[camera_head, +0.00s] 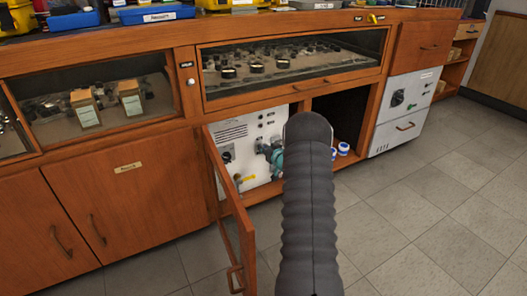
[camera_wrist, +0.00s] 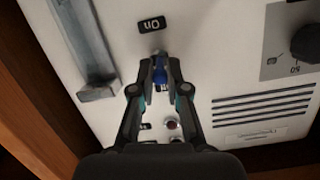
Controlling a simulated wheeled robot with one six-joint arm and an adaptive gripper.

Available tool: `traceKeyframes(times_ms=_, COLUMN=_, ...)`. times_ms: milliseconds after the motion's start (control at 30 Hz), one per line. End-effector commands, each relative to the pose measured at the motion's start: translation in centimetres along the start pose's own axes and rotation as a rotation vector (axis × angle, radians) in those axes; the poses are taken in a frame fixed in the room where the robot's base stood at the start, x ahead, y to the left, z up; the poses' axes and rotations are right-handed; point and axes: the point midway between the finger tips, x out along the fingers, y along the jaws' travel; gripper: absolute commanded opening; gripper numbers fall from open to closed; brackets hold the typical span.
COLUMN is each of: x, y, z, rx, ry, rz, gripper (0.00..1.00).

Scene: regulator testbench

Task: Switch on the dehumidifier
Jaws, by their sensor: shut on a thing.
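The white dehumidifier panel (camera_head: 236,135) stands inside the open cabinet bay, partly hidden by my arm. In the wrist view its face (camera_wrist: 215,60) fills most of the picture, with lettering upside down. A small switch lever with a blue tip (camera_wrist: 160,76) sits beside a black "On" label (camera_wrist: 152,25). My gripper (camera_wrist: 160,67) is shut on this lever, one finger on each side. The fingers hide part of the lever, and I cannot tell which way it is thrown. In the head view my gripper (camera_head: 271,152) shows as a teal and dark shape at the panel.
The open cabinet door (camera_head: 236,215) stands to the left of my arm. In the wrist view, a grey bar (camera_wrist: 82,50), a dial (camera_wrist: 305,45) and vent slots (camera_wrist: 262,105) are near the switch.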

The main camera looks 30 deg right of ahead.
Motion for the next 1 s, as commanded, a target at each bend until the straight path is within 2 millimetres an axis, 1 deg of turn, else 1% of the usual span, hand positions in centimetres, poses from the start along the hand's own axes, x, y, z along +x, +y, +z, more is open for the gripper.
traceKeyframes(times_ms=33, x=0.1, y=0.2, z=0.8, rx=0.003, ry=0.032, rz=-0.006, gripper=0.0)
traceKeyframes(times_ms=600, x=0.5, y=0.5, z=2.3, rx=0.004, ry=0.501, rz=-0.097, gripper=0.0)
traceKeyframes(times_ms=800, x=0.7, y=0.6, z=2.7, rx=0.005, ry=0.609, rz=-0.12, gripper=0.0)
traceKeyframes(times_ms=1000, x=0.9, y=0.6, z=2.8, rx=0.005, ry=0.67, rz=-0.132, gripper=0.0)
